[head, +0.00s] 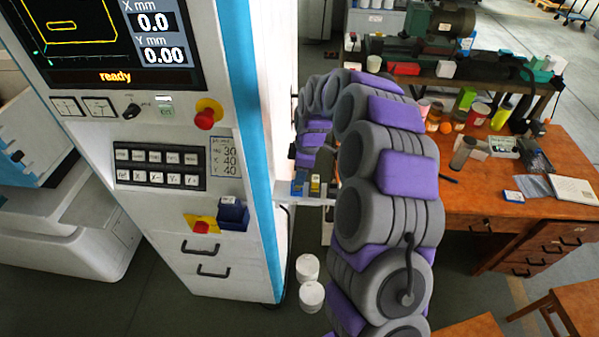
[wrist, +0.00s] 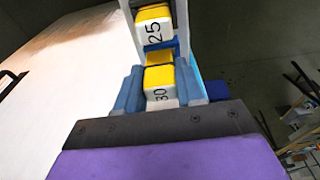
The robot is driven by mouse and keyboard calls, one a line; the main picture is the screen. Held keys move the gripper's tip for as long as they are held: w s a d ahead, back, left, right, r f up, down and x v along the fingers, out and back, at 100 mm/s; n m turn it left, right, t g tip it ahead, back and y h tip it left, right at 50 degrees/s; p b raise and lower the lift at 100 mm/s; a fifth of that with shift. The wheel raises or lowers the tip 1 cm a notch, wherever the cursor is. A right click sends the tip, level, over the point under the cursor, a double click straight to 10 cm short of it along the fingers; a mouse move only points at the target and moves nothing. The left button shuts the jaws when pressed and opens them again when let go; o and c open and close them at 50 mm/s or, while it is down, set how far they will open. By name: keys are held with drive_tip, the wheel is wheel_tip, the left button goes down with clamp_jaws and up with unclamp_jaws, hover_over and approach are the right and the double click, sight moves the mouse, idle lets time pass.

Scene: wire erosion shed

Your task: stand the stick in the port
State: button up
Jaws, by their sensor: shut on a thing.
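My gripper (wrist: 160,78) has its blue fingers closed on both sides of a white stick (wrist: 160,90) with a yellow top and the number 30. A second yellow and white stick (wrist: 153,28), marked 25, stands just beyond it in a pale holder. I cannot tell whether the held stick still touches the holder. In the head view my arm curves down behind the cabinet's right edge to a small ledge (head: 318,200) with blue and yellow pieces. A dark blue block (head: 232,213) on the cabinet front may be the port; its opening is not clear.
The white control cabinet (head: 240,262) has a red button (head: 204,119) and drawers. Two white tubs (head: 308,281) are on the floor beside it. A cluttered wooden desk (head: 468,196) is on the right.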

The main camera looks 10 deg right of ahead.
drive_tip(key=shift+f, duration=0.3)
drive_tip(key=o, duration=0.8)
drive_tip(key=shift+a, duration=0.25)
drive_tip(key=o, duration=0.3)
drive_tip(key=shift+a, duration=0.7)
drive_tip(key=shift+d+r, duration=0.25)
drive_tip(key=shift+d, duration=0.3)
drive_tip(key=r, duration=1.1)
drive_tip(key=shift+s+d, duration=0.2)
drive_tip(key=shift+d, duration=0.15)
drive_tip(key=s+a+r+m, duration=0.2)
drive_tip(key=s+r, duration=0.1)
drive_tip(key=s, duration=0.5)
drive_tip(key=s+a+r+m, duration=0.2)
drive_tip(key=s+r+m, duration=0.1)
drive_tip(key=s, duration=0.6)
drive_tip(key=s+d+f+m, duration=0.1)
drive_tip(key=s+m, duration=0.2)
drive_tip(key=s, duration=0.5)
drive_tip(key=s+d+f+m+g+h, duration=0.1)
drive_tip(key=s+m, duration=0.2)
drive_tip(key=s, duration=0.5)
drive_tip(key=s+d+f+m+g, duration=0.1)
drive_tip(key=s+m, duration=0.2)
drive_tip(key=s, duration=0.5)
drive_tip(key=shift+s+h+p, duration=0.3)
drive_tip(key=shift+s, duration=0.1)
